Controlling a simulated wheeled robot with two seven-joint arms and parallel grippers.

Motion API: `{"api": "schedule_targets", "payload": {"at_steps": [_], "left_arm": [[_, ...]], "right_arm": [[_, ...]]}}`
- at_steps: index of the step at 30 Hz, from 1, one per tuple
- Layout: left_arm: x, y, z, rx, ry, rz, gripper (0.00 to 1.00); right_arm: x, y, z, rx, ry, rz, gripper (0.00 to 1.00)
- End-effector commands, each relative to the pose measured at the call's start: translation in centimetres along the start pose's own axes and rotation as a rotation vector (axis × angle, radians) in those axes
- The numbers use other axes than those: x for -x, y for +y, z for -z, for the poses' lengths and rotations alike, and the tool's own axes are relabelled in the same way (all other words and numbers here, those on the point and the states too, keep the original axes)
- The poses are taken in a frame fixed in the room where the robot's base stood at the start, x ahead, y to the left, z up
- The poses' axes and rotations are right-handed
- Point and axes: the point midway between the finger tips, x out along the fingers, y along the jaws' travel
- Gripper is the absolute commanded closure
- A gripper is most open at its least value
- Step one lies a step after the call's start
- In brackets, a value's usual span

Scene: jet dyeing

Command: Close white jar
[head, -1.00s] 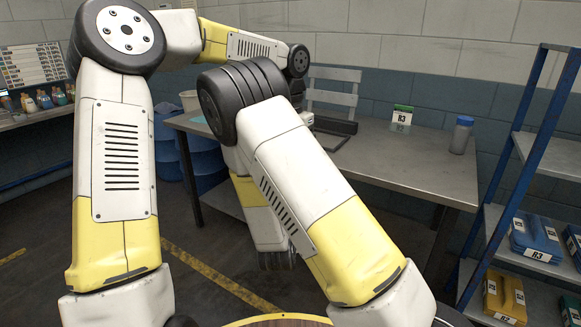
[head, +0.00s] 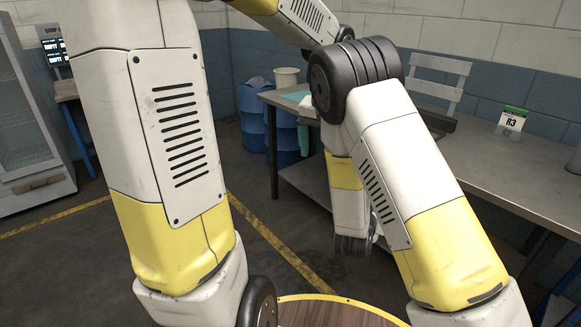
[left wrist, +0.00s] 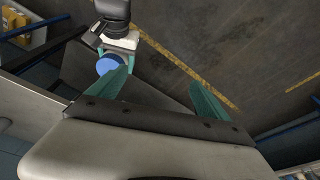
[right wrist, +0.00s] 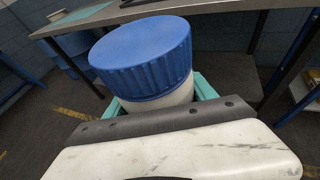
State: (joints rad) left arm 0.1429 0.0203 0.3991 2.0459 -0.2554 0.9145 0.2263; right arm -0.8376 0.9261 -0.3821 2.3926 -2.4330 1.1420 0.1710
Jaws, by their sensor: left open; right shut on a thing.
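A white jar (right wrist: 172,97) with a ribbed blue lid (right wrist: 143,55) fills the upper middle of the right wrist view. The lid sits on top of the jar; I cannot tell how tightly. My right gripper (right wrist: 160,99) is shut around the jar's body, its teal fingers on both sides. In the left wrist view the blue lid (left wrist: 109,65) shows beyond the left fingers, by the right arm's end. My left gripper (left wrist: 160,78) is open and empty, apart from the jar.
Blue barrels (head: 252,115) and a white bucket (head: 287,77) stand behind. A glass-fronted cabinet (head: 30,120) is at far left. The floor between is open.

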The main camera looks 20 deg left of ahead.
Motion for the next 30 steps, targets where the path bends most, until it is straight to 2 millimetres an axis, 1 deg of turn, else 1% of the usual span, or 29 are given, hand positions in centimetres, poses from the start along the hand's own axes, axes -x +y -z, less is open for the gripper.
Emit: {"api": "schedule_targets", "payload": {"at_steps": [1,3,6,8,12,15,18,21,24,30], "left_arm": [[0.6,-1.4,-1.4,0.062,0.036,0.003,0.11],[1.0,-2.9,-3.0,0.146,0.084,-0.003,0.11],[2.1,-4.3,-5.4,0.230,0.153,-0.016,0.11],[3.1,-4.4,-6.8,0.245,0.188,-0.027,0.11],[5.3,-3.6,-10.0,0.218,0.252,-0.060,0.11],[6.4,-3.0,-12.0,0.194,0.290,-0.089,0.11],[7.2,-2.4,-13.6,0.163,0.317,-0.115,0.11],[7.6,-1.9,-14.6,0.136,0.333,-0.135,0.11],[7.8,-1.7,-15.2,0.119,0.340,-0.145,0.11],[7.8,-1.6,-15.5,0.111,0.342,-0.149,0.11]], "right_arm": [[0.0,0.0,0.0,0.000,-0.001,0.000,1.00],[0.0,0.0,0.0,0.000,-0.001,0.000,1.00],[0.0,0.0,0.0,0.000,-0.001,0.000,1.00],[0.0,0.0,0.0,0.000,-0.001,0.000,1.00],[0.0,0.0,0.0,0.000,-0.001,0.000,1.00],[0.0,0.0,0.0,0.000,-0.001,0.000,1.00],[0.0,0.0,0.0,0.000,-0.001,0.000,1.00],[0.0,0.0,0.0,0.000,-0.001,0.000,1.00],[0.0,0.0,0.0,0.000,-0.001,0.000,1.00],[0.0,0.0,0.0,0.000,-0.001,0.000,1.00]]}}
